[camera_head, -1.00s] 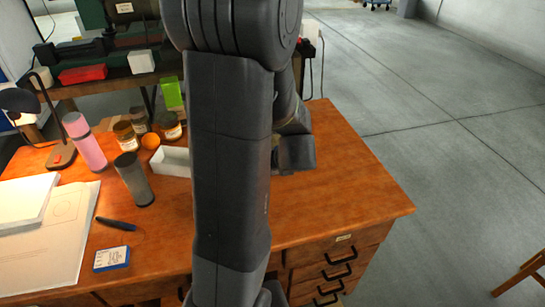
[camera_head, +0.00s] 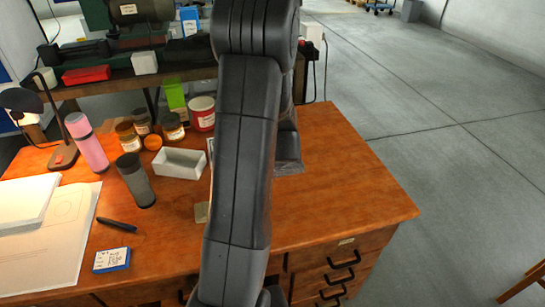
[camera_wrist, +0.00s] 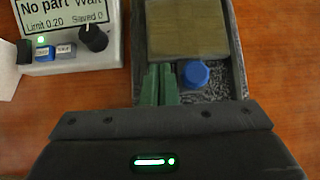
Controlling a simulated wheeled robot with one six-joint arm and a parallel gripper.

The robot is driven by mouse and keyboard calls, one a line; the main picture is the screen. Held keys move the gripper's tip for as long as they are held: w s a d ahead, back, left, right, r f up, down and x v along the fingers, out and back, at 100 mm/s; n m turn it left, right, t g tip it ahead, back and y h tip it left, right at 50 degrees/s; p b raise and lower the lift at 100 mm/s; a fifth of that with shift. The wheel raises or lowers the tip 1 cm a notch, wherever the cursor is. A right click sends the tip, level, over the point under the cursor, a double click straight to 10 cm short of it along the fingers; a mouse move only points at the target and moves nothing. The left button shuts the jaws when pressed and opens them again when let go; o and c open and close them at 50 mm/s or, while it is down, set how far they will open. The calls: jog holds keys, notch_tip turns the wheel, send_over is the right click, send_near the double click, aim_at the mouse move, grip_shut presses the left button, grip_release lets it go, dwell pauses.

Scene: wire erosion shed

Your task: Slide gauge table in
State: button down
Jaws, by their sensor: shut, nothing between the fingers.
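In the wrist view a gauge with a grey speckled bed (camera_wrist: 226,88) and dark side rims stands on the wooden desk. A brownish square plate (camera_wrist: 187,28) lies at its far end, and a blue round knob (camera_wrist: 195,74) sits just nearer. I cannot tell for sure which part is the sliding table. My gripper (camera_wrist: 161,70) has its green fingers shut together and empty, over the bed left of the knob. I cannot tell if they touch the plate. In the head view my arm hides most of the gauge; a dark grey part (camera_head: 289,157) shows right of the arm.
A readout box (camera_wrist: 68,35) showing "No part" and "Wait" stands left of the gauge. A white open tray (camera_head: 180,164), several jars, a grey cylinder (camera_head: 135,182) and a small beige block (camera_head: 201,212) are on the desk. The desk's right side (camera_head: 350,190) is clear.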

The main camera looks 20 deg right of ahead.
jog(key=shift+w+d+r+p, duration=0.1)
jog(key=shift+w+p, duration=0.65)
jog(key=shift+w, duration=0.55)
jog(key=shift+w+d+p, duration=0.1)
jog(key=shift+w+p, duration=0.6)
jog(key=shift+w, duration=0.55)
